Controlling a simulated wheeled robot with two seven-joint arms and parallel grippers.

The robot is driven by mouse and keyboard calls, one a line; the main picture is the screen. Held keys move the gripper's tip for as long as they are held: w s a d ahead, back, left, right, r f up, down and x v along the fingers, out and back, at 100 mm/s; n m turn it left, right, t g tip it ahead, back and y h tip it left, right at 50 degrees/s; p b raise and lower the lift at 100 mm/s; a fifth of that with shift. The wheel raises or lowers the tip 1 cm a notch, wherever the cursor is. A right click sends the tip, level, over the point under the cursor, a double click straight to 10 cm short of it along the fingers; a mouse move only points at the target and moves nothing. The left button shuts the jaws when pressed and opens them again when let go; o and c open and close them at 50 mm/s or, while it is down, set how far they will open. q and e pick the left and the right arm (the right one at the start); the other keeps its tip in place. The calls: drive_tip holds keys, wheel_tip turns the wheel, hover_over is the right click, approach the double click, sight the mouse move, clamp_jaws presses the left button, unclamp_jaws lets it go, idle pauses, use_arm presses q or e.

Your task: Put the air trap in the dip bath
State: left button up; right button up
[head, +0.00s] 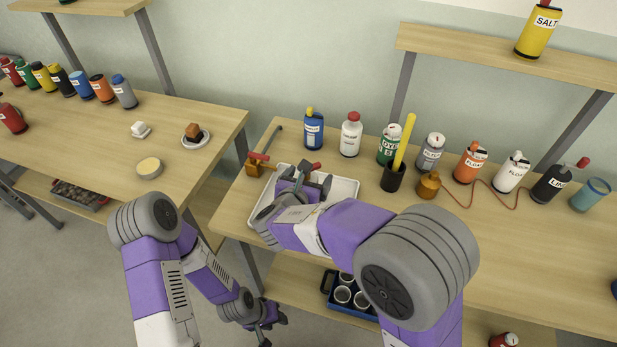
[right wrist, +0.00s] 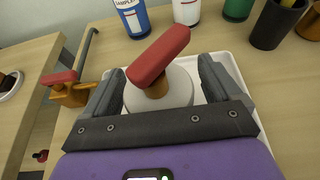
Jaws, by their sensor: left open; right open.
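A round whitish piece (right wrist: 180,88) with a brass neck and a red bar handle (right wrist: 158,56) stands over the white tray (right wrist: 240,62). No label on it shows, so I cannot tell whether it is the air trap. My right gripper (right wrist: 160,92) is open, a finger on each side of this piece; contact is not clear. In the head view my right gripper (head: 303,187) is over the tray (head: 346,187) and hides most of the piece. My left gripper (head: 273,328) is open and empty, low beside the table. I cannot tell which vessel is the dip bath.
A brass valve with a red handle (head: 257,163) sits at the tray's left. Labelled bottles, including a blue one (head: 313,131), line the back. A dark cup (head: 393,178) holds a yellow rod. A blue crate of jars (head: 350,302) is on the lower shelf. Another table (head: 70,130) stands left.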

drive_tip(key=shift+r, duration=0.1)
drive_tip(key=shift+s+a+r+p, duration=0.1)
drive_tip(key=shift+s+r+p, duration=0.1)
drive_tip(key=shift+p, duration=0.1)
drive_tip(key=p+v, duration=0.2)
drive_tip(key=v, duration=0.9)
drive_tip(key=shift+s+p, duration=0.3)
drive_tip(key=shift+p, duration=0.1)
